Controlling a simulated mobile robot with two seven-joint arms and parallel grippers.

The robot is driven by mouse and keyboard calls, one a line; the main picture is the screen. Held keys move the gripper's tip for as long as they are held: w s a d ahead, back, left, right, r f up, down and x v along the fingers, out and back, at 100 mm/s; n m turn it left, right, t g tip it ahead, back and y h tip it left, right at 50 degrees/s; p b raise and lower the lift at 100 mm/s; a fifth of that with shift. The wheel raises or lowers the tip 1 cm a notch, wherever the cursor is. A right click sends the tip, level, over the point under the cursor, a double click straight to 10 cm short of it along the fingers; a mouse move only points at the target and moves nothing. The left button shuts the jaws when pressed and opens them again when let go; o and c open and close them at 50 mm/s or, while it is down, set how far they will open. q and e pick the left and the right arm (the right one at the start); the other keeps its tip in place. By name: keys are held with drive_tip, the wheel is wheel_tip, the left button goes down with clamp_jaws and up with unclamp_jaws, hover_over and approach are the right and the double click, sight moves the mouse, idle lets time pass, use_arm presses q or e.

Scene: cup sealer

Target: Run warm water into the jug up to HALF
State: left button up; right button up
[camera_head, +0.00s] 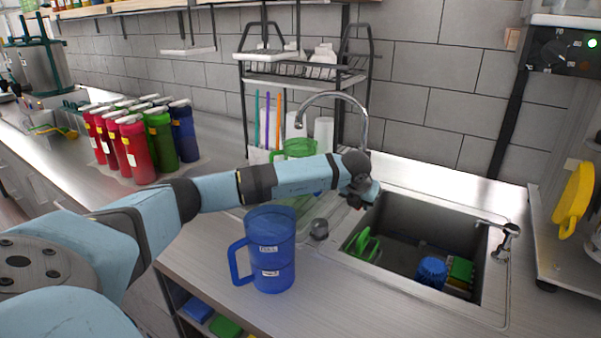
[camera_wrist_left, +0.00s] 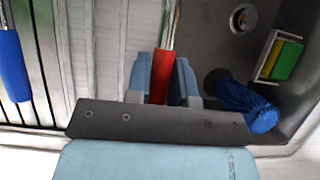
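A blue see-through jug (camera_head: 270,255) stands upright on the counter, left of the sink, its handle to the left. It has an upper label reading FULL and a lower label too small to read. The curved metal tap (camera_head: 333,96) rises behind the sink; no stream of water shows. My left gripper (camera_head: 358,200) is at the sink's left edge, apart from the jug. In the left wrist view a red bar (camera_wrist_left: 162,75) lies between the gripper's fingers (camera_wrist_left: 163,85), against the left one; whether both fingers press on it is unclear. My right gripper is not in view.
The sink (camera_head: 400,225) holds a green-handled thing, a blue brush (camera_head: 432,270) and a green sponge (camera_head: 460,270). A green jug (camera_head: 296,150) stands behind my arm. A small grey knob (camera_head: 319,229) sits beside the blue jug. Several bottles (camera_head: 135,150) stand at the left.

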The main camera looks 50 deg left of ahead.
use_arm(q)
drive_tip(key=shift+a+r, duration=0.15)
drive_tip(key=shift+a, duration=0.1)
drive_tip(key=shift+w+a+r+p, duration=0.1)
drive_tip(key=shift+w+r+p, duration=0.15)
drive_tip(key=shift+r, duration=0.5)
drive_tip(key=shift+w+a+r+p, duration=0.15)
drive_tip(key=shift+r+p, duration=0.15)
drive_tip(key=shift+r, duration=0.45)
idle(6.2)
